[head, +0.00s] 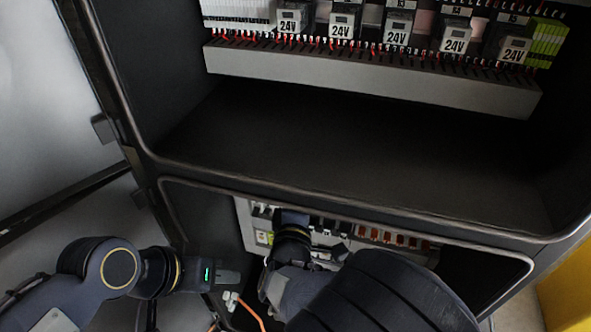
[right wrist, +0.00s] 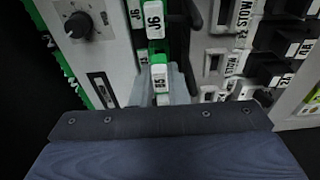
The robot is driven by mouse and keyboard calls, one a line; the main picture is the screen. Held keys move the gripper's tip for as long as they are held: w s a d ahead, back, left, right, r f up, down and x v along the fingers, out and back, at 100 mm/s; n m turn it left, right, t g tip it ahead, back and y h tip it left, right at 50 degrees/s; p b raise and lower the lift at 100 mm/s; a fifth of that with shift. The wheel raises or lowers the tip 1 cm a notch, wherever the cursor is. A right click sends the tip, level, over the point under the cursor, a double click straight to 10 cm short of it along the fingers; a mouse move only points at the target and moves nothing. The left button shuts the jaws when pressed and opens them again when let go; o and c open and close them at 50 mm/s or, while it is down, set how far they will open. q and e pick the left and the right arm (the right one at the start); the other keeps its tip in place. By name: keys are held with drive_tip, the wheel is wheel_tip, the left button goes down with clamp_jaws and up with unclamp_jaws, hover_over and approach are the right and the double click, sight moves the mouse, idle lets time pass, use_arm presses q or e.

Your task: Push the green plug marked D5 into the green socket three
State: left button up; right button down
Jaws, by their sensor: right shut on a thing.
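The green plug (right wrist: 158,60) has a white label that seems to read D5, seen sideways. My right gripper (right wrist: 160,88) is shut on this plug, with grey fingers on both sides of it. Beyond it stands a green and white piece with a sideways label like J6 (right wrist: 154,18). I cannot tell which opening is socket three, or whether the plug touches it. In the head view my right arm hides the plug and most of that gripper. My left gripper (head: 230,277) hangs at the lower left of the cabinet opening; its jaw gap is unclear.
A panel with a black knob (right wrist: 79,25) lies left of the plug. Dark labelled switches (right wrist: 270,70) stand at the right. White connectors on an orange wire (head: 231,299) hang near my left gripper. Above are a grey wire duct (head: 370,82) and several 24V modules (head: 396,37).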

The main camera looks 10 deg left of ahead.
drive_tip(key=shift+w, duration=0.6)
idle(1.2)
drive_tip(key=c, duration=1.3)
unclamp_jaws()
drive_tip(key=shift+c, duration=0.2)
